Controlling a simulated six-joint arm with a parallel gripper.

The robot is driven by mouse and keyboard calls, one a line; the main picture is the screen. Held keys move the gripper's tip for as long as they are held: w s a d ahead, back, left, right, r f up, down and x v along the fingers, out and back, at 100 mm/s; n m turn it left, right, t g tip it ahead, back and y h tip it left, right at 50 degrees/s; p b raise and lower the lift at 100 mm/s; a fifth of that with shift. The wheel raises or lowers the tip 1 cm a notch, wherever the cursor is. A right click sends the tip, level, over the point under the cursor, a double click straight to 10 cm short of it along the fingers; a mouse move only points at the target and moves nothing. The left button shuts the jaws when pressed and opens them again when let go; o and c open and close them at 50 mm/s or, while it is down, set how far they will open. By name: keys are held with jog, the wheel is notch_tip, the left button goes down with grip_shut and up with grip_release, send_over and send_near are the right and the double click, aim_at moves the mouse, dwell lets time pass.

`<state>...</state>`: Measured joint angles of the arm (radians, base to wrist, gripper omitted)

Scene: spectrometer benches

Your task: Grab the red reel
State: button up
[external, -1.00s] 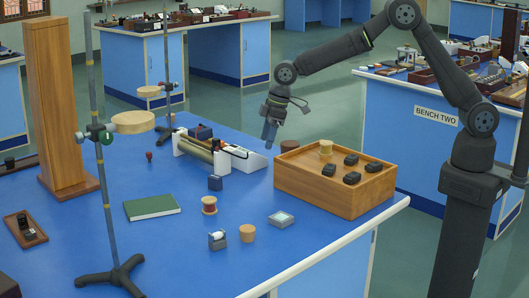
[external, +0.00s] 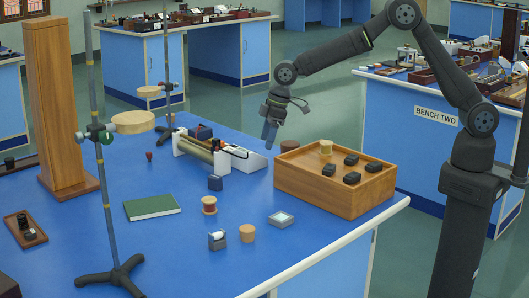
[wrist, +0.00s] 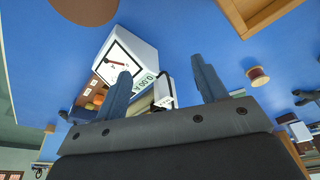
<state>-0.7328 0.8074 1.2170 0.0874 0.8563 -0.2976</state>
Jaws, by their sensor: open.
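The red reel (external: 209,205), a small pale wooden spool with a red band round its middle, stands upright on the blue bench, right of the green book. A spool with reddish winding (wrist: 258,76) shows at the right of the wrist view and looks like this reel. My gripper (external: 270,132) hangs over the back of the bench, well above and away from the reel, near the white instrument. In the wrist view my gripper (wrist: 163,85) has its two fingers wide apart, with nothing held between them.
A wooden box (external: 325,190) with a yellow reel (external: 326,147) and several black blocks stands at right. A white meter (wrist: 130,55) lies below my gripper. A tall stand (external: 104,190) rises at left.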

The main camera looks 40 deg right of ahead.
jog(key=shift+a, duration=0.1)
jog(key=n+y, duration=0.2)
send_near(209, 199)
jog(key=x, duration=0.4)
jog(key=shift+x, duration=3.1)
jog(key=shift+c, duration=0.3)
jog(key=c, duration=1)
